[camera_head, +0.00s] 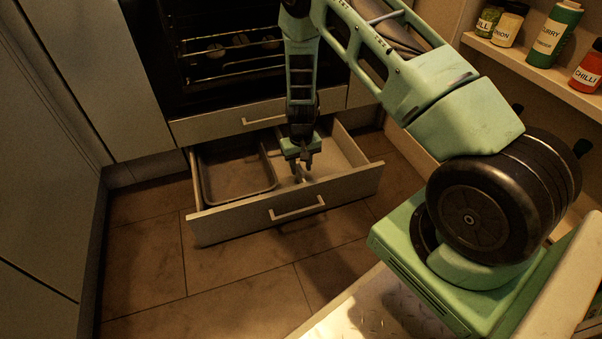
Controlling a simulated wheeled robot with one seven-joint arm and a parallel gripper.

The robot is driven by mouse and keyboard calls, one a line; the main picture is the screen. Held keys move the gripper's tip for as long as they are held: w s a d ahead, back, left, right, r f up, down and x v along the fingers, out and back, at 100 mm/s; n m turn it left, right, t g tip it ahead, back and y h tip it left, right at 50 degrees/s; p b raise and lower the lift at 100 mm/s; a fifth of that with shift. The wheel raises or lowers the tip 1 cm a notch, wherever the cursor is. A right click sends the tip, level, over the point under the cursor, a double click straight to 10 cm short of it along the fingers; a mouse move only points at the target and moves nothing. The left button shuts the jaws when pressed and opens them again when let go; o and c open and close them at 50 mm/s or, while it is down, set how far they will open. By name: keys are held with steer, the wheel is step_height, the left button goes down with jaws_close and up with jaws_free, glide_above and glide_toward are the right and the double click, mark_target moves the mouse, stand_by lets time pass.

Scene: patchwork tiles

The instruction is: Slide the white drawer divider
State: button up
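The lower drawer (292,213) under the oven is pulled open. The white drawer divider (299,174) stands inside it near the middle, just to the right of a grey tray (236,193). Only a small pale part of the divider shows, because my gripper hides the rest. My gripper (301,170) points down into the drawer, with its fingertips apart on either side of the divider's visible part. I cannot tell whether the fingers touch it.
The right part of the drawer looks empty. A closed drawer front (225,126) and the oven (228,55) are behind. Tiled floor (230,268) is clear in front. A shelf (540,72) with several spice jars stands at upper right. Cabinet fronts (40,200) border the left.

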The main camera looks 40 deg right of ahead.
steer(key=shift+f, duration=0.55)
jaws_close()
steer(key=a+p, duration=0.1)
steer(key=w+a+p, duration=0.1)
steer(key=a, duration=0.1)
steer(key=a+p, duration=0.1)
steer(key=shift+w+a+r+p, duration=0.15)
steer(key=shift+a+r+p, duration=0.15)
steer(key=shift+a, duration=0.1)
steer(key=shift+w+a+f, duration=0.15)
steer(key=shift+a+f, duration=0.1)
steer(key=shift+a, duration=0.15)
jaws_free()
step_height(320, 180, up, 17)
steer(key=p, duration=0.9)
steer(key=shift+r, duration=0.2)
